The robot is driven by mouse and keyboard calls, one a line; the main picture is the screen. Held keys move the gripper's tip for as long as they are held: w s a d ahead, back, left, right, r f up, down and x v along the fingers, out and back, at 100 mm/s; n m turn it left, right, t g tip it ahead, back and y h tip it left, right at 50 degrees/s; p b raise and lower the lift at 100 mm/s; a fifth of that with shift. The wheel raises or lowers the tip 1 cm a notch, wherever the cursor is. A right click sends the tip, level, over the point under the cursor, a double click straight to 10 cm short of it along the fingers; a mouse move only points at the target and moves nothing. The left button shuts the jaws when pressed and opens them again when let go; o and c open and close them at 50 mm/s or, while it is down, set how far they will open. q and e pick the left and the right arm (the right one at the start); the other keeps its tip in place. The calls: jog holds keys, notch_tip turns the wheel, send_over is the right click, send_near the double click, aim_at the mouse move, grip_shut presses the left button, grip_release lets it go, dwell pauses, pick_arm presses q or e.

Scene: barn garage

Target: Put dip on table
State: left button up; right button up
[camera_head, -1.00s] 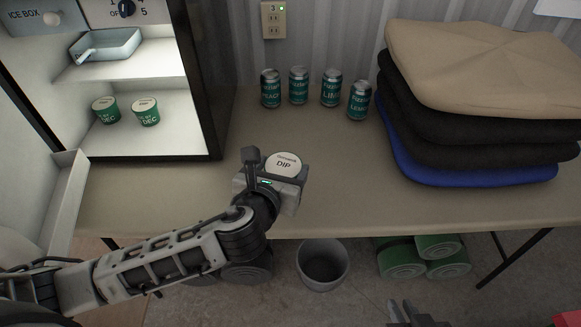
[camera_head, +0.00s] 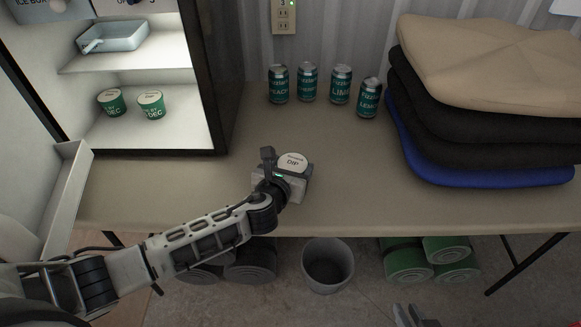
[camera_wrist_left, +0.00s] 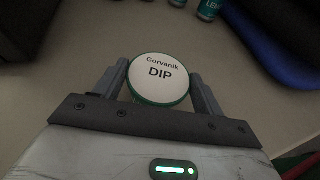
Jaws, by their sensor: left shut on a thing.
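The dip (camera_head: 292,161) is a small tub with a white lid marked "DIP" and a green rim. My left gripper (camera_head: 285,170) is shut on it, over the front part of the table (camera_head: 200,190). In the left wrist view the dip (camera_wrist_left: 160,78) sits upright between the two fingers of the left gripper (camera_wrist_left: 162,85). I cannot tell whether its base touches the tabletop. A tip of my right gripper (camera_head: 408,314) shows at the bottom edge of the head view, and its jaw state is unclear.
An open fridge (camera_head: 150,80) at left holds two green tubs (camera_head: 151,105) and a tray (camera_head: 113,36). Several cans (camera_head: 308,82) stand at the back. The table's middle is clear.

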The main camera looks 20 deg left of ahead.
pick_arm(q)
jog(key=o, duration=0.7)
jog(key=shift+f, duration=0.15)
jog(key=shift+c, duration=0.2)
jog(key=o, duration=0.4)
